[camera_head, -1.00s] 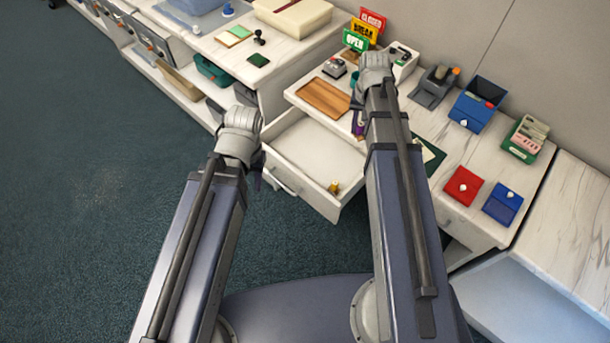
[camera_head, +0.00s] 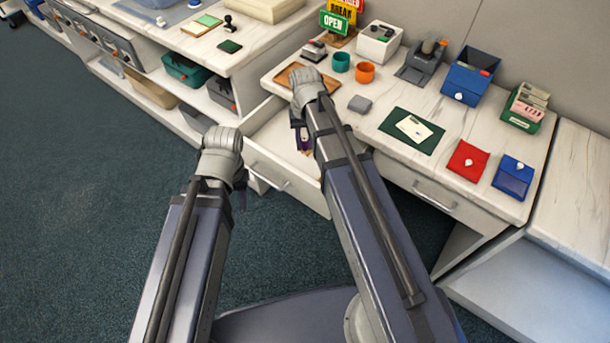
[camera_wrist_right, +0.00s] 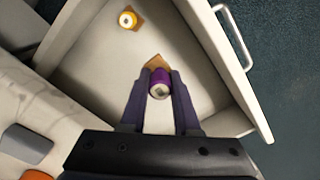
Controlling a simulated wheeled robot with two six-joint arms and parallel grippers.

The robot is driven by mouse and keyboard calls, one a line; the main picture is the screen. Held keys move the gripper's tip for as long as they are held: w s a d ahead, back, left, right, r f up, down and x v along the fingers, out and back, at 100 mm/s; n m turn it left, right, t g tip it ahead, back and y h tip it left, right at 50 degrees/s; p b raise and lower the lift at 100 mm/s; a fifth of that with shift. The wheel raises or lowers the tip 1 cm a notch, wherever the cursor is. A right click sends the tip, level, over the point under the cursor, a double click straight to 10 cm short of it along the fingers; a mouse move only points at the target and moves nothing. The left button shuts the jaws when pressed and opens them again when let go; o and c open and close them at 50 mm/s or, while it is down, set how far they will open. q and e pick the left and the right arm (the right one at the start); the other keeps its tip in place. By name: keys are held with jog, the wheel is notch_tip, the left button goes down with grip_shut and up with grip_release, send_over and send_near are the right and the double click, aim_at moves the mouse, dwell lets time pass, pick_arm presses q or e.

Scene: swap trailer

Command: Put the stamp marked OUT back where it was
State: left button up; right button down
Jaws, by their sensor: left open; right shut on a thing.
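My right gripper (camera_wrist_right: 160,90) is shut on a purple stamp (camera_wrist_right: 160,84) with a pale round end, and it hangs over the open drawer (camera_wrist_right: 92,75). The stamp's marking cannot be read. A tan square (camera_wrist_right: 155,63) lies on the drawer floor just beyond the stamp; I cannot tell whether they touch. In the head view the purple stamp (camera_head: 303,139) shows below my right gripper (camera_head: 300,130), above the drawer (camera_head: 268,143). My left gripper (camera_head: 226,182) is open and empty, left of the drawer; its fingers are mostly hidden.
The desktop holds a wooden tray (camera_head: 287,76), a green cup (camera_head: 341,62), an orange cup (camera_head: 365,72), a grey block (camera_head: 359,104), a green mat (camera_head: 391,123), and red (camera_head: 467,161) and blue (camera_head: 514,176) pouches. The drawer front juts toward me.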

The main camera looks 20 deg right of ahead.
aim_at(305, 149)
jog(key=shift+f+b, duration=3.15)
notch_tip(305, 149, down, 4)
jog(key=b, duration=0.3)
jog(key=shift+r+b, duration=0.15)
jog(key=shift+b, duration=0.15)
jog(key=c, duration=0.6)
grip_release()
jog(key=shift+c, duration=0.2)
notch_tip(305, 149, up, 12)
jog(key=p, duration=1.2)
jog(key=shift+r, duration=0.1)
jog(key=s+a+n+h, duration=0.1)
jog(key=s+a+n, duration=0.4)
jog(key=s+a, duration=0.5)
jog(key=s, duration=0.4)
jog(key=shift+s+a, duration=0.15)
jog(key=shift+a, duration=0.05)
